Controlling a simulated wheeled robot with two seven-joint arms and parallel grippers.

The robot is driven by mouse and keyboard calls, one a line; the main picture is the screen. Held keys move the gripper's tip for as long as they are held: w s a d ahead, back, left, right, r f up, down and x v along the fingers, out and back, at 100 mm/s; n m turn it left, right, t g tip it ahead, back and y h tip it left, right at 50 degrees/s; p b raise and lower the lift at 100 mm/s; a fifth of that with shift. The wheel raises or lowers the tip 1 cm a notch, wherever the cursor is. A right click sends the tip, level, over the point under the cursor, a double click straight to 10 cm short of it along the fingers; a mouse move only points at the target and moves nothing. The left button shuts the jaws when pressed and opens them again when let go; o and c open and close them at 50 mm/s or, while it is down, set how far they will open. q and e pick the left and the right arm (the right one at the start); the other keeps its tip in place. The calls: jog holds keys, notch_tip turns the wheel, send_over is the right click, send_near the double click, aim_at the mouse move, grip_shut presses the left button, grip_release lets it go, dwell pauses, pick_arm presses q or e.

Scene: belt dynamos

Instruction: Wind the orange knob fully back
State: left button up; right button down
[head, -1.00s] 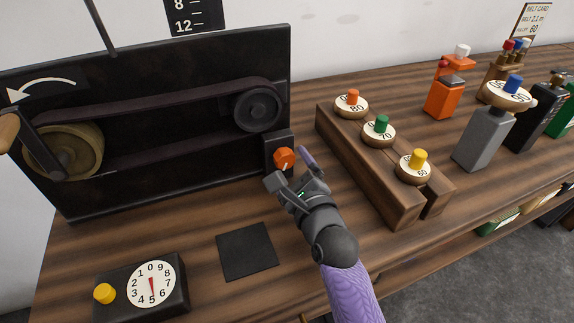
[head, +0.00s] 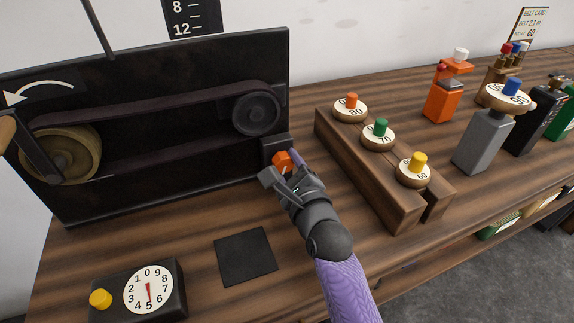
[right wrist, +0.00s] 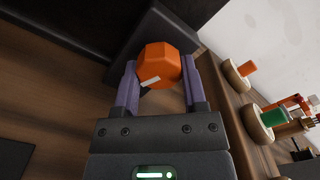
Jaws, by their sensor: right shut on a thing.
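The orange knob (head: 281,159) is on a small black block (head: 276,146) at the lower right of the black belt board. It has a pale pointer mark. In the right wrist view the orange knob (right wrist: 160,64) sits between the two purple fingertips. My right gripper (head: 280,168) is shut on the knob, one finger on each side of it, and partly covers it in the head view. My left gripper is not in view.
The belt board (head: 150,140) carries a belt around a large wheel (head: 62,153) and a small pulley (head: 257,112). A wooden rack (head: 390,195) with numbered pulleys stands right of my arm. A dial box (head: 165,290) and a dark mat (head: 245,256) lie in front.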

jog(key=shift+r+n+p, duration=0.15)
jog(key=shift+n+p, duration=0.65)
jog(key=shift+p, duration=0.05)
jog(key=n+p, duration=0.1)
jog(key=n, duration=0.1)
jog(key=shift+n+p, duration=0.7)
jog(key=shift+n, duration=0.3)
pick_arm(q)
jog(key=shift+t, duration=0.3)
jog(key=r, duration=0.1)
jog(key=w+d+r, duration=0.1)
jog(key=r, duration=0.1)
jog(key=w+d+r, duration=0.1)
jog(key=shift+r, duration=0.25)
pick_arm(e)
jog(key=shift+n, duration=0.5)
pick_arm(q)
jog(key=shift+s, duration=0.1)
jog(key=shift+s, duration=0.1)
pick_arm(e)
jog(key=shift+c, duration=0.7)
grip_release()
